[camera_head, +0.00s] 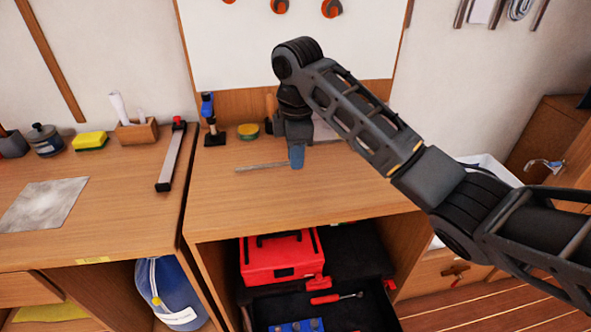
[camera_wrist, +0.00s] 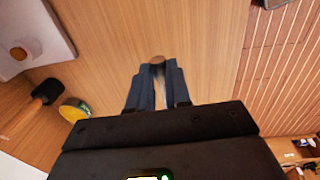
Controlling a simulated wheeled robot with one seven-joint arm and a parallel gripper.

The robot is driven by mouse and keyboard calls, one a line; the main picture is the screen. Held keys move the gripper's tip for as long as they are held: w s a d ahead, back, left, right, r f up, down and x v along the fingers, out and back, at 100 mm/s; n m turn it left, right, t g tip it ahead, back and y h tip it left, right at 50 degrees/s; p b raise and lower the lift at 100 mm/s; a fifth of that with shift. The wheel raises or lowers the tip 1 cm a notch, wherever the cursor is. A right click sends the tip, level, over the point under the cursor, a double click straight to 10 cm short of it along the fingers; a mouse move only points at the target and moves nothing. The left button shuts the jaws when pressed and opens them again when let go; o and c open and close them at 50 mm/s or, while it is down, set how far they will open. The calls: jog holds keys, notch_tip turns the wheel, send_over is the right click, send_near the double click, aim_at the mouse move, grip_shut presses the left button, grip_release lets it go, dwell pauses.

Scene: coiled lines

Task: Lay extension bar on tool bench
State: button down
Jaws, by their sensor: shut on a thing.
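The extension bar (camera_head: 260,167) is a thin grey metal rod lying roughly level, sticking out to the left of my gripper (camera_head: 297,160) in the head view. In the wrist view my gripper (camera_wrist: 157,88) has its blue fingers closed on the bar, whose round end (camera_wrist: 157,60) shows between the fingertips. The bar is just over or on the wooden tool bench (camera_head: 320,195); I cannot tell if it touches. The bench top (camera_wrist: 110,35) also fills much of the wrist view. Part of the bar is hidden by the fingers.
A blue-and-black clamp (camera_head: 209,118) and a yellow-green tin (camera_head: 248,131) stand at the back left of the bench. A red toolbox (camera_head: 283,258) sits in the open space below. The bench front is clear. A left-hand bench (camera_head: 110,190) adjoins it.

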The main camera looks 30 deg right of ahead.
aim_at(295, 180)
jog(key=shift+f+p, duration=0.35)
jog(key=shift+f, duration=1.7)
jog(key=shift+f, duration=0.15)
jog(key=c, duration=1.1)
grip_release()
jog(key=shift+o, duration=0.2)
notch_tip(295, 180, up, 12)
jog(key=p, duration=0.1)
jog(key=shift+s+a+p, duration=0.15)
jog(key=shift+s+p, duration=0.2)
jog(key=shift+p, duration=0.05)
